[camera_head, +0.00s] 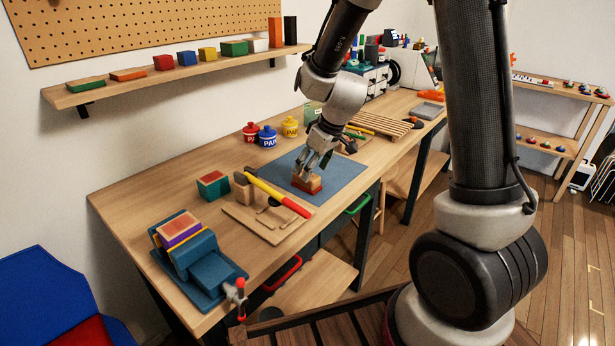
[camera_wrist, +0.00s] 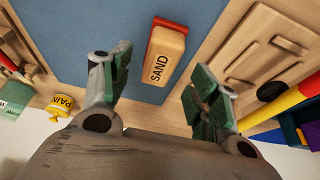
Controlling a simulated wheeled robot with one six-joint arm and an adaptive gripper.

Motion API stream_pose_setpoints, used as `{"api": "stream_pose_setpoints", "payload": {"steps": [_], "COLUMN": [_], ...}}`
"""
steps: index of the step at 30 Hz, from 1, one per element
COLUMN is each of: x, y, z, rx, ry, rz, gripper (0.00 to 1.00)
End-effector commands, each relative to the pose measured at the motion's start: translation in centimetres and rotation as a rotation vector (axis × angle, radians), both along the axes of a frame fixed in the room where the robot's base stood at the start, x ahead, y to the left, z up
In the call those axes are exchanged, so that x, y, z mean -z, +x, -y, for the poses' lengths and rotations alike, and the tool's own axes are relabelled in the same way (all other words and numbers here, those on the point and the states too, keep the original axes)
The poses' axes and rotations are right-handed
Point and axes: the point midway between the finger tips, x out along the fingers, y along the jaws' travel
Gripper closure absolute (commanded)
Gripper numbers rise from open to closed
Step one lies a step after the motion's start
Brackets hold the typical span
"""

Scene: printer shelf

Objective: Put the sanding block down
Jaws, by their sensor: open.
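The sanding block (camera_head: 307,183) has a tan body on a red base and rests on the blue mat (camera_head: 345,170) near its front edge. In the wrist view the block (camera_wrist: 165,58) shows the word SAND on its side. My gripper (camera_head: 314,166) is just above the block with its fingers pointing down. In the wrist view its green-padded fingers (camera_wrist: 160,90) are spread wide, with nothing between the pads. The block is seen past the fingertips, apart from both.
A wooden tool board (camera_head: 262,222) and a hammer (camera_head: 270,190) with a red and yellow handle lie left of the mat. Paint pots (camera_head: 268,137) stand behind it. A blue vise (camera_head: 195,260) is at the near left. The mat around the block is mostly clear.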

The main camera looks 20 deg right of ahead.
Motion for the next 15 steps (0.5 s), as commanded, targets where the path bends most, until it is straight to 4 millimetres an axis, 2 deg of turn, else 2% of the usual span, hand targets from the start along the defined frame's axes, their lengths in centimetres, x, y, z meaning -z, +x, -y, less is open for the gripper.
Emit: {"api": "stream_pose_setpoints", "payload": {"steps": [1, 6, 10, 15], "x": [-1.3, -4.3, -5.7, -6.4], "y": [-0.4, -1.5, -2.0, -2.3], "z": [0.3, 1.0, 1.4, 1.5], "rx": [0.0, 0.001, 0.001, 0.001], "ry": [0.0, 0.0, 0.0, -0.001], "rz": [0.005, 0.004, 0.001, -0.001], "gripper": [0.39, 0.39, 0.39, 0.39]}}
